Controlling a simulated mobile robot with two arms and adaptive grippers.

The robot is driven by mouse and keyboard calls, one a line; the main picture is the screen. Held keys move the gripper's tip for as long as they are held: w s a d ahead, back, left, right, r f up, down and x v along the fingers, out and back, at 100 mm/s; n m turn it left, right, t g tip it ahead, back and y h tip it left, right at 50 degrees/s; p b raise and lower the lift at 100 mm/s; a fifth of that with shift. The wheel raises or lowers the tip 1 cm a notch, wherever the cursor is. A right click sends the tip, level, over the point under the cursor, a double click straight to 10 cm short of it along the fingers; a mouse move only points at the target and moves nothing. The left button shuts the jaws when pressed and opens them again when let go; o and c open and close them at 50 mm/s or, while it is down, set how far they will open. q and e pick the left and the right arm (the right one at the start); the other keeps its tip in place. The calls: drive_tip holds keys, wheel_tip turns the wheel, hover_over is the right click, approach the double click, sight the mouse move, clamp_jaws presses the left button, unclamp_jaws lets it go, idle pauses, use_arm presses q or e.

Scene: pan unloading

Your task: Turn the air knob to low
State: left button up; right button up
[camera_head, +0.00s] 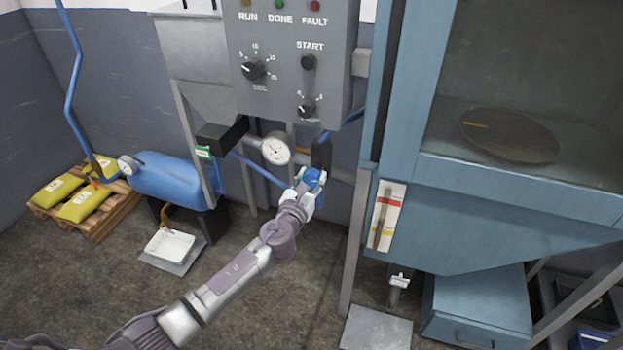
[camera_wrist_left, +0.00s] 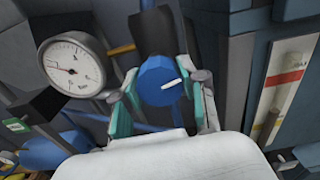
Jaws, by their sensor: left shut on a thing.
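A blue air knob (camera_wrist_left: 160,82) with a white pointer mark sits on a dark regulator body below the control panel. In the wrist view the white mark points to the right and slightly up. My left gripper (camera_wrist_left: 162,92) is shut on the knob, one finger on each side; in the head view the left gripper (camera_head: 308,186) reaches the blue knob (camera_head: 313,177) from below left. A round white pressure gauge (camera_wrist_left: 73,64) is left of the knob, and it also shows in the head view (camera_head: 275,149). My right gripper is not in view.
A grey control panel (camera_head: 290,75) with dials and lamps hangs above. A blue cabinet (camera_head: 480,215) with a window stands at the right. A blue tank (camera_head: 170,180) and a pallet with yellow bags (camera_head: 80,205) are at the left. A grey post is close right of the knob.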

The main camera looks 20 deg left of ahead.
use_arm(q)
drive_tip(key=n, duration=0.3)
drive_tip(key=shift+f+b, duration=0.1)
drive_tip(key=shift+b, duration=0.3)
drive_tip(key=n+b, duration=0.1)
drive_tip(key=n, duration=0.8)
drive_tip(key=shift+n+b, duration=0.3)
drive_tip(key=shift+n, duration=1.1)
drive_tip(key=o, duration=1.2)
drive_tip(key=shift+c, duration=0.2)
